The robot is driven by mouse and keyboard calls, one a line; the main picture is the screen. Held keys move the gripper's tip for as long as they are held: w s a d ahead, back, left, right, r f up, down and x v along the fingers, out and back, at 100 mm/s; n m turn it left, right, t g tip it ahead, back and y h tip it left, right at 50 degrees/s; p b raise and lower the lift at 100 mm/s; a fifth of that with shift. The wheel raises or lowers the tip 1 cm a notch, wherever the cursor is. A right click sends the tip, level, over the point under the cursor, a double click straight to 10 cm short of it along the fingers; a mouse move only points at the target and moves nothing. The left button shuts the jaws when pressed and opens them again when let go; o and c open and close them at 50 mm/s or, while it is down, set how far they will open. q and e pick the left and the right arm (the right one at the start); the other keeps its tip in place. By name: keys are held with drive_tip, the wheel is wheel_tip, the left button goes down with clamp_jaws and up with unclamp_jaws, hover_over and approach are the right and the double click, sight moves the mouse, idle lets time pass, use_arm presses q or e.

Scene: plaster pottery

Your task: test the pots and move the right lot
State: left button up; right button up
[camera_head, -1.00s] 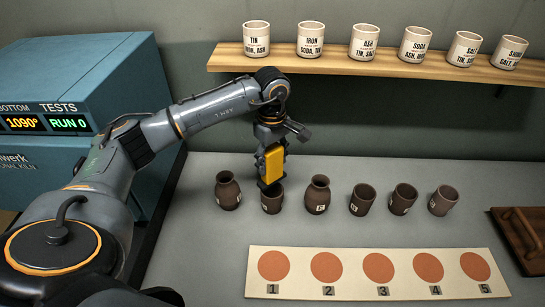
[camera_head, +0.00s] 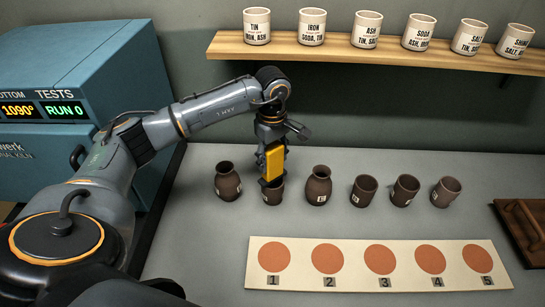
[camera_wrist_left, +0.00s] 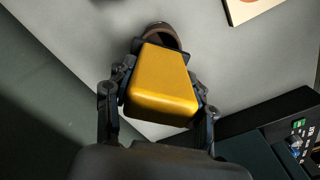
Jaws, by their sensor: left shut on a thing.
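My left gripper (camera_head: 271,150) is shut on a yellow block-shaped tool (camera_head: 275,162), which also fills the middle of the left wrist view (camera_wrist_left: 162,85). The tool's dark lower end is at the mouth of a dark brown pot (camera_head: 272,194), second from the left; I cannot tell whether they touch. In the wrist view this pot's rim (camera_wrist_left: 160,32) shows just beyond the tool. A necked pot (camera_head: 228,182) stands to its left. To its right stand another necked pot (camera_head: 318,186) and several cup-shaped pots (camera_head: 364,191), all upright with small pale labels. My right gripper is out of view.
A cream board (camera_head: 380,282) with orange discs numbered 1 to 5 lies in front, its discs empty. A shelf (camera_head: 380,54) holds labelled white cups (camera_head: 311,27). A blue kiln (camera_head: 80,90) reads 1090° and RUN 0. A wooden tray (camera_head: 525,235) is at right.

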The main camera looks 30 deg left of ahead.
sight(273, 146)
use_arm(q)
drive_tip(key=shift+f+b, duration=0.4)
drive_tip(key=shift+f, duration=0.05)
idle(0.4)
drive_tip(key=shift+f, duration=0.1)
idle(1.4)
wheel_tip(273, 146, up, 2)
drive_tip(key=shift+p, duration=0.35)
drive_tip(key=shift+r+p, duration=1.35)
drive_tip(key=shift+r, duration=1.25)
